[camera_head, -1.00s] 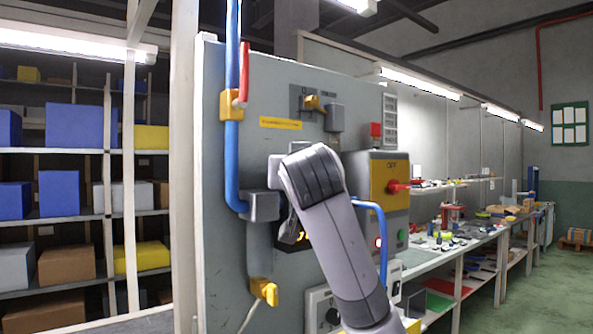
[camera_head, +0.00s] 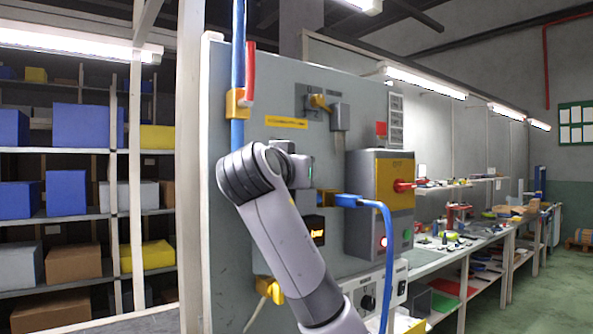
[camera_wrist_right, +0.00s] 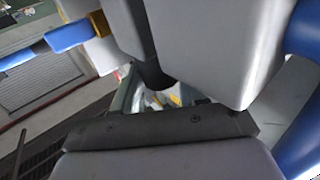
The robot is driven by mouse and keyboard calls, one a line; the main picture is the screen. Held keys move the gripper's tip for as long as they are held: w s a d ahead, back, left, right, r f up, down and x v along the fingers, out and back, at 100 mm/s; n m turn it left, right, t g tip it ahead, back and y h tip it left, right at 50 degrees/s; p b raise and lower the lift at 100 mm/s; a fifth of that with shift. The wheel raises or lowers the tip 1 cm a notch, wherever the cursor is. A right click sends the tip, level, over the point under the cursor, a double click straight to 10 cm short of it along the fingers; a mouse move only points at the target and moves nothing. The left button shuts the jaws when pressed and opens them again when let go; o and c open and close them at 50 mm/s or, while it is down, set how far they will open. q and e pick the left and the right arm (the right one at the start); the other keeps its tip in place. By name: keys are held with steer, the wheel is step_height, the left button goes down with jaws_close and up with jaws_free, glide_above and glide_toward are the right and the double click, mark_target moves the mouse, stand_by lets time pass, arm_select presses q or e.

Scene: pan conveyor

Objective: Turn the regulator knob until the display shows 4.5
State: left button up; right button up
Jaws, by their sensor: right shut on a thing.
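The small black display (camera_head: 317,231) on the grey panel shows orange digits too small to read in the head view. My right arm crosses in front of the regulator, and its wrist hides the regulator knob there. My right gripper (camera_head: 298,168) is up at the panel, its fingers largely out of sight in the head view. In the right wrist view, my right gripper (camera_wrist_right: 158,78) fills the picture in close-up, shut on what appears to be the knob; the contact itself is unclear. My left gripper is not in view.
A blue pipe (camera_head: 238,70) runs down the panel beside a red lever (camera_head: 249,75). A blue hose (camera_head: 387,250) curves down right of the display. A grey box (camera_head: 362,225) with a yellow face and red switch stands further right. A yellow valve (camera_head: 270,288) sits below.

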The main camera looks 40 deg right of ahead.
steer(key=o, duration=0.9)
steer(key=shift+o, duration=0.8)
steer(key=shift+s, duration=0.1)
steer(key=shift+r, duration=0.1)
steer(key=shift+t, duration=0.3)
